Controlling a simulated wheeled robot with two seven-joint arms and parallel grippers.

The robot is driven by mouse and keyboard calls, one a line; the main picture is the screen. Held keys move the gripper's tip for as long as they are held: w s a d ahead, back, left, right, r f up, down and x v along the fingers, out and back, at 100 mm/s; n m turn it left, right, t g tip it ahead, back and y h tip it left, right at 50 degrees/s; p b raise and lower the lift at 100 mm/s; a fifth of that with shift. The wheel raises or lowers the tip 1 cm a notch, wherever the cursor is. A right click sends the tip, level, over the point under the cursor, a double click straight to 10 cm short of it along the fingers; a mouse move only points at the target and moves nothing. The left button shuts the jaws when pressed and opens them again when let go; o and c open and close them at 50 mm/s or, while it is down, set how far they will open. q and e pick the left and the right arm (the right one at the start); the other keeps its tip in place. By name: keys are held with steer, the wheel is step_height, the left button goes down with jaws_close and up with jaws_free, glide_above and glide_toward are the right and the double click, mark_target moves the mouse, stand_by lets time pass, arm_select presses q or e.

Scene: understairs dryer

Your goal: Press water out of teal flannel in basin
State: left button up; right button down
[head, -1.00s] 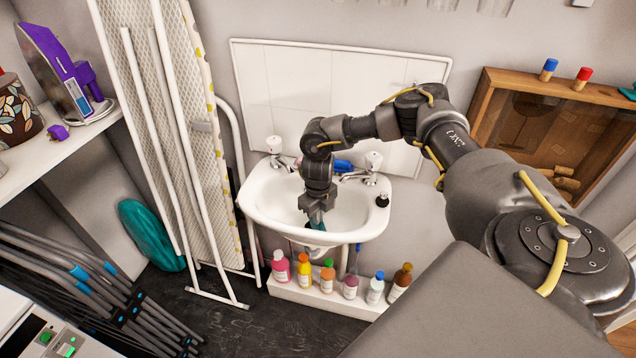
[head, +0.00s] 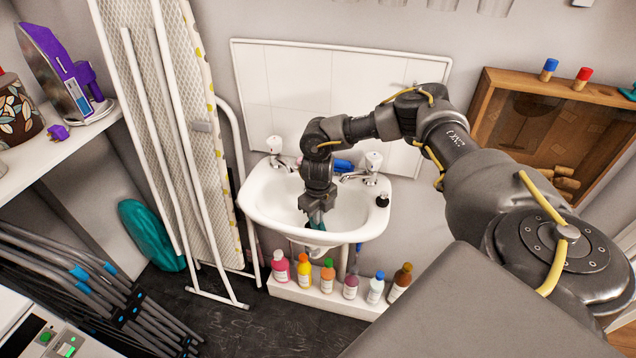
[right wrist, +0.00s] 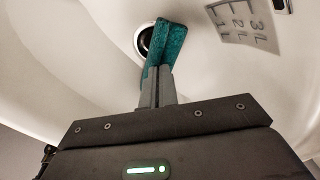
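The white basin (head: 258,205) is fixed to the wall in the middle of the head view. My right gripper (head: 316,212) points down into it. In the right wrist view, my right gripper (right wrist: 158,72) has its fingers close together on the teal flannel (right wrist: 172,38). The flannel is a narrow folded strip that sticks out past the fingertips, beside the dark drain hole (right wrist: 146,38) and partly across it. In the head view only a small teal bit of the flannel shows below the gripper. My left gripper is not in view.
Two taps (head: 373,162) stand at the basin's back, with a blue item (head: 343,165) between them. A small dark item (head: 382,200) sits on the right rim. Several bottles (head: 328,278) line a ledge below. An ironing board (head: 215,180) leans at the left.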

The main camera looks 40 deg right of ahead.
steer(key=shift+s+f, duration=0.15)
steer(key=shift+f, duration=0.05)
steer(key=shift+r+p, duration=0.75)
steer(key=shift+p, duration=0.05)
steer(key=shift+r+p, duration=0.3)
steer(key=shift+r, duration=0.05)
steer(key=shift+r+p, duration=0.65)
steer(key=shift+r, duration=0.2)
steer(key=shift+w+r+p, duration=0.2)
steer(key=shift+r+p, duration=0.75)
steer(key=shift+r, duration=0.15)
steer(key=shift+r+p, duration=0.6)
steer(key=shift+r, duration=0.05)
arm_select(q)
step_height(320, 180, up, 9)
steer(key=p, duration=0.2)
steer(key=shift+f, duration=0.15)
arm_select(e)
steer(key=shift+r, duration=1.4)
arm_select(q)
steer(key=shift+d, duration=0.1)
